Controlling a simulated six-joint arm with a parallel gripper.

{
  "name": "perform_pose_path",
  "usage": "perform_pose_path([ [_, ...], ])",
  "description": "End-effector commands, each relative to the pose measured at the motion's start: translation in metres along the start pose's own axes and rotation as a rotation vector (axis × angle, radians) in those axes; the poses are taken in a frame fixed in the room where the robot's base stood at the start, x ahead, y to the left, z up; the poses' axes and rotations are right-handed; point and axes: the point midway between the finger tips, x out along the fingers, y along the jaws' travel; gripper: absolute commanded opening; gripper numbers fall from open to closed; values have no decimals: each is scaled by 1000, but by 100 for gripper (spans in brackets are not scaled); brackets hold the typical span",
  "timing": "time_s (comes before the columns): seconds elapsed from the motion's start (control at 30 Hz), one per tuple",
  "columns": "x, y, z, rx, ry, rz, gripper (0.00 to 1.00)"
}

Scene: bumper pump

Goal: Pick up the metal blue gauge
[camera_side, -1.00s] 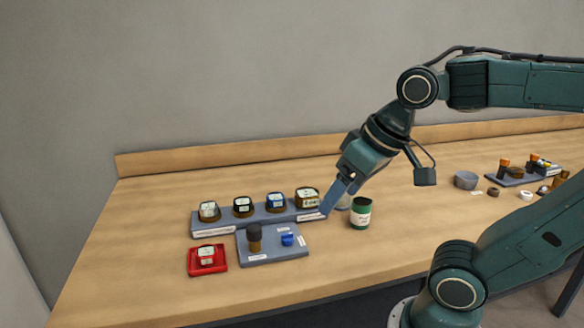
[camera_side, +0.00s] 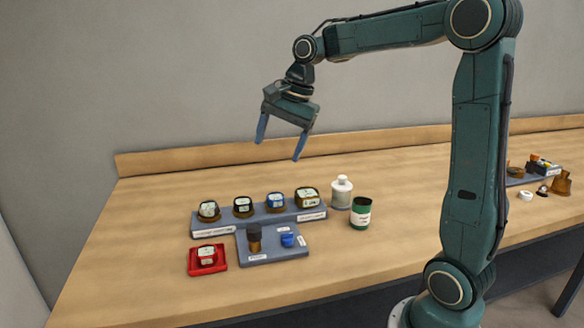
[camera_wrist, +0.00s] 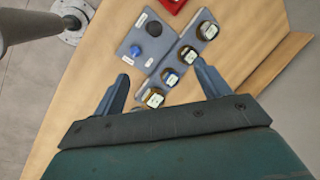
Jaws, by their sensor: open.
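The blue gauge (camera_side: 275,201) has a round dark brass body and a blue-and-white face. It stands third from the left in a row of gauges on the raised grey-blue rack (camera_side: 225,226). In the wrist view the blue gauge (camera_wrist: 171,79) lies between the two fingers as seen from above. My gripper (camera_side: 280,150) is open and empty, with its blue fingers pointing down, well above the rack. The open gripper (camera_wrist: 162,70) also shows in the wrist view, touching nothing.
Other gauges (camera_side: 243,207) stand close beside the blue one. A lower board (camera_side: 262,258) in front holds a black knob (camera_side: 253,238) and a blue knob (camera_side: 287,240). A red tray (camera_side: 193,266), white bottle (camera_side: 341,193) and green can (camera_side: 361,211) stand nearby.

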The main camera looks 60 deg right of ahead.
Motion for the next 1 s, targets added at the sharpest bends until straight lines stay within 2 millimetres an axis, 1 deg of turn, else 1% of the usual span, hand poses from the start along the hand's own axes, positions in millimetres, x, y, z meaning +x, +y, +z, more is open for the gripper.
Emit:
perform_pose_path([
  [0.03, 6, -5, -14, 65, -7, 8, 75],
  [0.17, 20, -15, -44, 236, -25, 27, 75],
  [0.3, 37, -22, -78, 421, -41, 47, 75],
  [0.5, 63, -23, -129, 680, -60, 80, 75],
  [0.6, 74, -20, -150, 790, -66, 94, 75],
  [0.7, 83, -17, -166, 871, -70, 105, 75],
  [0.8, 88, -15, -175, 923, -72, 112, 75],
  [1.0, 91, -14, -180, 952, -74, 117, 75],
])
